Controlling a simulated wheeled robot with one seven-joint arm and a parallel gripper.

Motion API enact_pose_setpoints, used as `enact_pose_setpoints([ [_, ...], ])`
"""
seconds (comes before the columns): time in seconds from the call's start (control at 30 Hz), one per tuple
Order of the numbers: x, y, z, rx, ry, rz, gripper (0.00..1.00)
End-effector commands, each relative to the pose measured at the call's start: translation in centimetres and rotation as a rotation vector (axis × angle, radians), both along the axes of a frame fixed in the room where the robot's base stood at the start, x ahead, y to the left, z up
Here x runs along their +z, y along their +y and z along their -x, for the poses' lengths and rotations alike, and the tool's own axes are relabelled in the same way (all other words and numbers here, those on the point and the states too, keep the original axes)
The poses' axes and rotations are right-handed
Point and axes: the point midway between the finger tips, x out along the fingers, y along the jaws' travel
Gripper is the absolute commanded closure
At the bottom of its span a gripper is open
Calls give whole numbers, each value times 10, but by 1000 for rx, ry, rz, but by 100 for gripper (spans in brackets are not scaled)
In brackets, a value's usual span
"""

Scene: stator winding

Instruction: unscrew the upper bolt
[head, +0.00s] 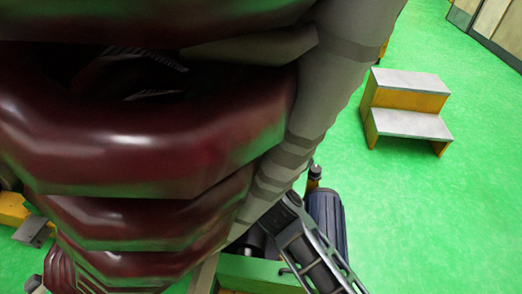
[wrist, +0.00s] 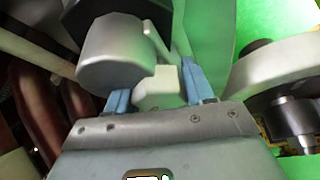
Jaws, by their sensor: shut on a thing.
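In the wrist view, my gripper (wrist: 158,92) has two blue fingers, one on each side of a pale, blocky piece. This piece looks like the head of the upper bolt (wrist: 160,88), and the gripper is shut on it. A larger light grey cylinder (wrist: 112,55) lies just behind and to the left of it, with a dark part above. The bolt's shaft and its seat are hidden. In the head view, neither the bolt nor my fingertips can be made out; large dark red coils (head: 150,140) fill the left and centre.
A thick grey tube (head: 330,75) runs along the right side of the coils. A yellow-and-grey step stool (head: 405,108) stands on the open green floor (head: 455,190) at right. In the wrist view, a pale curved part (wrist: 275,75) with a grey cylindrical piece (wrist: 297,115) is close on the right.

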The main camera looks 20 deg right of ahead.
Motion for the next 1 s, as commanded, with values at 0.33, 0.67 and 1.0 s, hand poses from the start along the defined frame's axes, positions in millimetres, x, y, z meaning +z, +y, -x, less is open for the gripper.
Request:
enact_pose_setpoints([
  [0.33,1,0,0,-1,5,6,78],
  [0.67,5,-1,1,0,118,169,78],
  [1.0,-1,-2,2,0,228,338,78],
])
